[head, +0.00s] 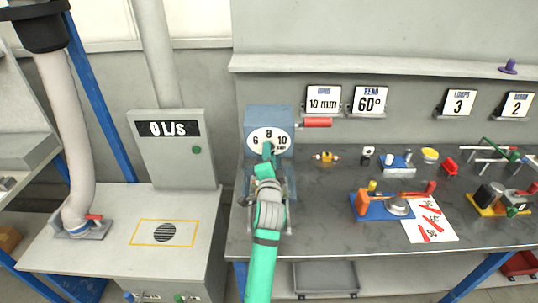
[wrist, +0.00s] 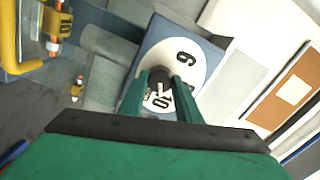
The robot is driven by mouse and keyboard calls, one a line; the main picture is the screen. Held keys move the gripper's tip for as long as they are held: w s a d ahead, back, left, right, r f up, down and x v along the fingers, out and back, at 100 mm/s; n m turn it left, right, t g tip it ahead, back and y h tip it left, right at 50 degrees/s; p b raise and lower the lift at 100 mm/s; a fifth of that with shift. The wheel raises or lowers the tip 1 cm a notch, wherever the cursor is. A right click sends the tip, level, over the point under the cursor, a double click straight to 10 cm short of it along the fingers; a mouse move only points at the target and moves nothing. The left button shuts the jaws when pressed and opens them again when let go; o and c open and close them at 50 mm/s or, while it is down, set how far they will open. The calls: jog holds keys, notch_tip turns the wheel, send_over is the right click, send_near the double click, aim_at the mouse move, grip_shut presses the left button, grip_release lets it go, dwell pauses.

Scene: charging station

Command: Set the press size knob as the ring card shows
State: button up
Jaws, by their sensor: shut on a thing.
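The press (head: 268,117) is a blue-grey block at the bench's left end, with a red-handled lever (head: 316,123). Its white dial (head: 268,134) reads 6, 8 and 10 from left to right, and the dial also shows in the wrist view (wrist: 199,52). A dark size knob (wrist: 158,78) sits on the dial between my green fingers. My gripper (head: 267,151) is shut on the knob. The fingers hide part of it, and I cannot tell which number it points to.
Other cards read 60° (head: 369,100), 3 (head: 459,102) and 2 (head: 516,105). The bench to the right holds several small parts and a blue fixture (head: 385,208). A grey cabinet (head: 172,150) stands left of the press.

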dwell(0.5)
jog(key=o, duration=1.1)
jog(key=shift+c, duration=0.2)
jog(key=shift+s, duration=0.1)
jog(key=s, duration=1)
jog(key=shift+s, duration=0.35)
jog(key=shift+f, duration=0.1)
